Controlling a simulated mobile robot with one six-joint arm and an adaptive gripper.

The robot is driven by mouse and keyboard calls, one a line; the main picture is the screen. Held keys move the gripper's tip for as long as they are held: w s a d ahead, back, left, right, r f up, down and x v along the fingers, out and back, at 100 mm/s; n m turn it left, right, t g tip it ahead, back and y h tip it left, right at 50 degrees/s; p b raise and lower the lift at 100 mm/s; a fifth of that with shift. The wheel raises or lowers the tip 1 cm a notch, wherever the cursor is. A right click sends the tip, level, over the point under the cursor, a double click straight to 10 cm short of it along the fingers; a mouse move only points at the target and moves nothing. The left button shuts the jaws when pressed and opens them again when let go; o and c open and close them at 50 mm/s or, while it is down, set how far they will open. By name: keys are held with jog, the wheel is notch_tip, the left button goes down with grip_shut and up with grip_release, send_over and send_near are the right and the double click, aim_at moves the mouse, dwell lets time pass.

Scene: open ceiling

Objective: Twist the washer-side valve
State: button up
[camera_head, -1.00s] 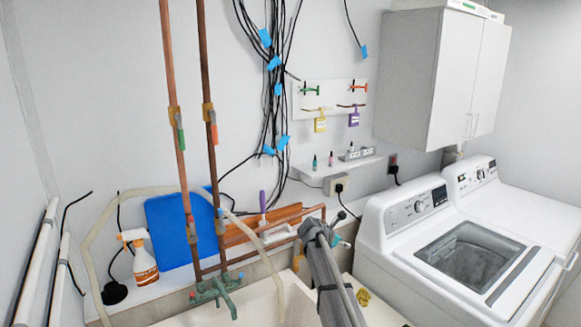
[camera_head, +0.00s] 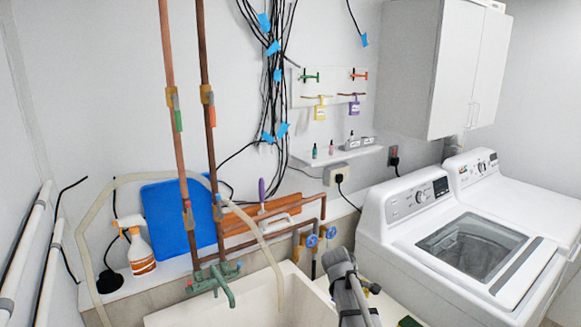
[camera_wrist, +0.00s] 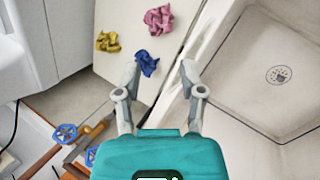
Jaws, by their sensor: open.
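Two blue handwheel valves sit on copper pipes between the sink and the washer. The washer-side valve (camera_head: 331,231) is the right one in the head view, beside the sink-side valve (camera_head: 311,240). In the wrist view, the washer-side valve (camera_wrist: 65,133) is at lower left and the sink-side valve (camera_wrist: 91,156) is partly hidden by my gripper's teal body. My gripper (camera_wrist: 160,70) is open and empty, its fingers apart from both valves and pointing toward the cloths and sink edge. In the head view my arm hides the fingers.
The white washer (camera_head: 390,222) stands to the right. The sink (camera_head: 187,318) is on the left; its basin shows in the wrist view. Crumpled yellow (camera_wrist: 107,41), blue (camera_wrist: 147,63) and pink (camera_wrist: 158,20) cloths lie beyond my fingers. Copper pipes and a hose run nearby.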

jog(key=s+a+f+m+y+b, duration=0.1)
jog(key=s+f+m, duration=0.1)
jog(key=s, duration=0.4)
jog(key=s+a+f+m+g+y+b, duration=0.1)
jog(key=s+f+m+y, duration=0.1)
jog(key=s+m, duration=0.3)
jog(key=s+a+f+m+g+y+b, duration=0.1)
jog(key=s+f+m+b, duration=0.1)
jog(key=s, duration=0.5)
jog(key=shift+f+m+y, duration=0.3)
jog(key=shift+m, duration=0.4)
jog(key=shift+s+a+m, duration=0.1)
jog(key=shift+s+m, duration=0.2)
jog(key=shift+o, duration=0.4)
